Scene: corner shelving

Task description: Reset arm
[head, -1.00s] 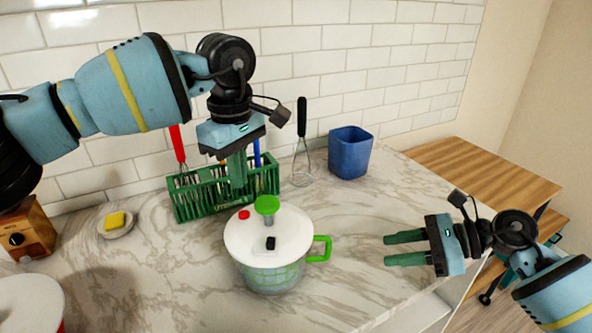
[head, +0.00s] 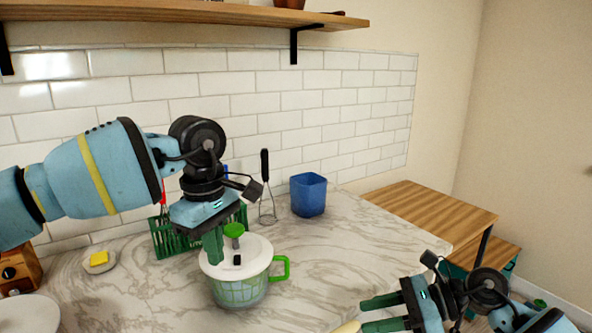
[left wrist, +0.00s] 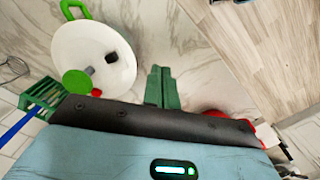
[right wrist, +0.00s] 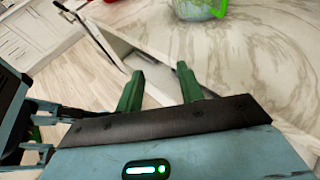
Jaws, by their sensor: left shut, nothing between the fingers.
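My left gripper (head: 213,250) is shut and empty. It points down in front of the green rack, at the left side of the lidded pot in the head view. Its closed fingers also show in the left wrist view (left wrist: 162,88). My right gripper (head: 372,313) is at the lower right of the head view, near the counter's front edge. Its fingers are apart with nothing between them in the right wrist view (right wrist: 158,85).
A pot with white lid (head: 252,248) and green handle stands on the marble counter (head: 340,240). Behind are a green rack (head: 165,243), a whisk (head: 266,195) and a blue cup (head: 309,195). A sponge dish (head: 98,262) is left. A wooden shelf (head: 180,14) hangs above.

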